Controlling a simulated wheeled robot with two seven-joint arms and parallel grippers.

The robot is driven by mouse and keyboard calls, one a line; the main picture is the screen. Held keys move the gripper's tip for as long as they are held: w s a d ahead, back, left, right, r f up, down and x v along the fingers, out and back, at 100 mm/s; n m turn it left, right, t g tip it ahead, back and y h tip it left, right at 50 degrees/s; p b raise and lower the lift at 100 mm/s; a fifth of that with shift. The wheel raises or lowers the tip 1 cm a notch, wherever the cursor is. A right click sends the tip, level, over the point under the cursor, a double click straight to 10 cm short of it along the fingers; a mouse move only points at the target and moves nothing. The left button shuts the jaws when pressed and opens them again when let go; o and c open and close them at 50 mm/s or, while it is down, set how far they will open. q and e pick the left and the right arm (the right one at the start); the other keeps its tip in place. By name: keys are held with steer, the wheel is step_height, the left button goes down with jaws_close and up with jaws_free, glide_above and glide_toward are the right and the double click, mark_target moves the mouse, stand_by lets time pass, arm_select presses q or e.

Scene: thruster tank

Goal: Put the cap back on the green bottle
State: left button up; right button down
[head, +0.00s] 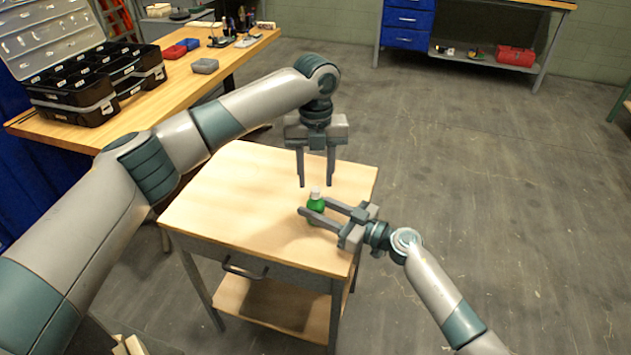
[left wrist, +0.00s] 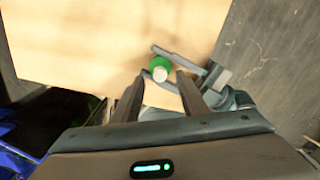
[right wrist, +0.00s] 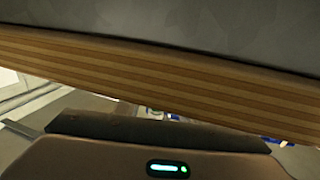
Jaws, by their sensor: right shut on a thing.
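The green bottle (head: 315,212) stands upright on the small wooden table, near its right side. Its white cap (head: 316,191) shows at the bottle's top; I cannot tell whether it is fully seated. In the left wrist view, the cap (left wrist: 160,74) lies over the green bottle (left wrist: 157,63). My right gripper (head: 326,209) is shut on the bottle from the right, one finger on each side. My left gripper (head: 315,186) points down just above the cap, open and empty, its fingertips apart on either side. The right wrist view does not show the bottle.
The small table (head: 235,205) is otherwise bare. Behind it, a long workbench (head: 237,58) holds an open black organizer case (head: 95,85) and small boxes. Open grey floor lies to the right.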

arm_select(q)
step_height(320, 180, up, 10)
steer(key=shift+f, duration=0.25)
arm_select(e)
steer(key=c, duration=1.1)
jaws_free()
arm_select(q)
steer(key=shift+f, duration=0.15)
arm_select(e)
steer(key=v, duration=1.7)
steer(key=shift+s+d, duration=0.1)
steer(key=shift+s, duration=0.1)
steer(key=shift+d+f, duration=0.1)
